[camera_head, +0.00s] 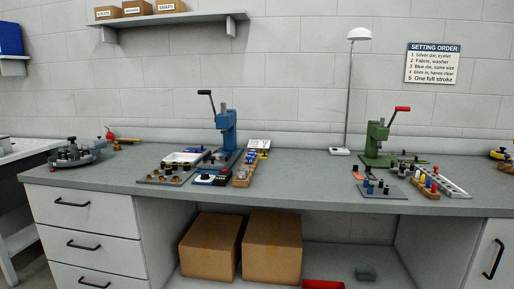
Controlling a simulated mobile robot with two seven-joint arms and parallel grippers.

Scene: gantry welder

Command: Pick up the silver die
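I cannot single out the silver die for certain at this size. Small dies or die-like pegs stand in groups on the bench. One group is on a grey plate (385,192) in front of the green press (377,143). Another is on a grey plate (150,180) left of the blue press (226,130). A wooden rack (240,182) beside the blue press holds small blue and silvery pieces. A second wooden rack (425,189) right of the green press holds coloured pieces. Neither of my grippers is in view.
The grey bench (300,190) is clear between the two presses. A tall lamp (341,152) stands at the back. A round dark carousel (75,154) is at the left end. Cardboard boxes (272,250) sit below. A setting-order sign (432,63) hangs on the wall.

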